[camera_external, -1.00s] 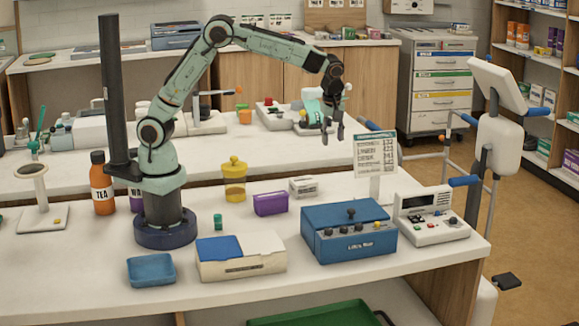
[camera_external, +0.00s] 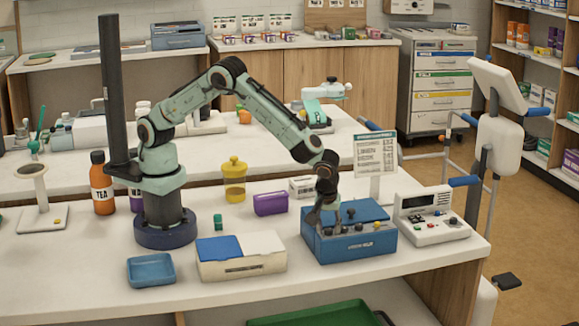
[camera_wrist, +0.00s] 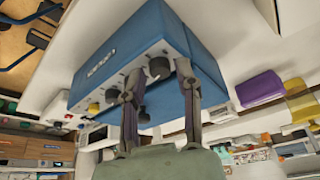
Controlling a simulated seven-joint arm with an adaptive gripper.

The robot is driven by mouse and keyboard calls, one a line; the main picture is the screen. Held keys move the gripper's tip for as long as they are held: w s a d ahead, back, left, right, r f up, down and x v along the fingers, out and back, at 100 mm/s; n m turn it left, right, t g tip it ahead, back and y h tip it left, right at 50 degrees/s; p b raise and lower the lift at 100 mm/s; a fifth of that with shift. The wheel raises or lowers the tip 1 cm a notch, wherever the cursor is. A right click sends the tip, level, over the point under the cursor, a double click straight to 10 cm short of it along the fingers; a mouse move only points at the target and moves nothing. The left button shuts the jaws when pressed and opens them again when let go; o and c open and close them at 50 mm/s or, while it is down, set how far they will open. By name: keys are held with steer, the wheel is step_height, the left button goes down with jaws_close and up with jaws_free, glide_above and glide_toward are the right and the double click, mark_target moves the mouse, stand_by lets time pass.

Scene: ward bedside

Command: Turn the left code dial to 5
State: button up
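The blue lock box (camera_external: 365,244) stands on the white bench, with a row of small dark dials and a yellow knob along its upper front. Its lid is down. The left code dial (camera_wrist: 160,68) shows in the wrist view as a dark round knob between my fingertips. My gripper (camera_external: 320,222) points down at the box's front left. In the wrist view my gripper (camera_wrist: 159,75) is open, one finger on each side of the dial, with gaps that seem to remain. The dial's setting cannot be read. My gripper partly hides the dials outside.
A white device with buttons (camera_external: 432,217) stands close to the box's right. A white card on a stand (camera_external: 375,156) is behind it. A blue-and-white box (camera_external: 240,257) and a blue tray (camera_external: 151,270) lie left. A purple box (camera_external: 270,204) stands behind left.

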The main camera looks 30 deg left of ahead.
jaws_close()
steer(key=shift+m, duration=0.4)
steer(key=m+h, duration=0.1)
steer(key=m, duration=0.3)
steer(key=m+h, duration=0.1)
steer(key=m, duration=0.1)
steer(key=shift+a+h, duration=0.3)
steer(key=m+h, duration=0.1)
steer(key=m, duration=0.2)
steer(key=m+g+h, duration=0.1)
steer(key=m, duration=0.2)
steer(key=shift+a+m+g, duration=0.15)
steer(key=shift+m+g, duration=0.15)
steer(key=shift+m, duration=0.1)
steer(key=shift+w, duration=0.1)
jaws_free()
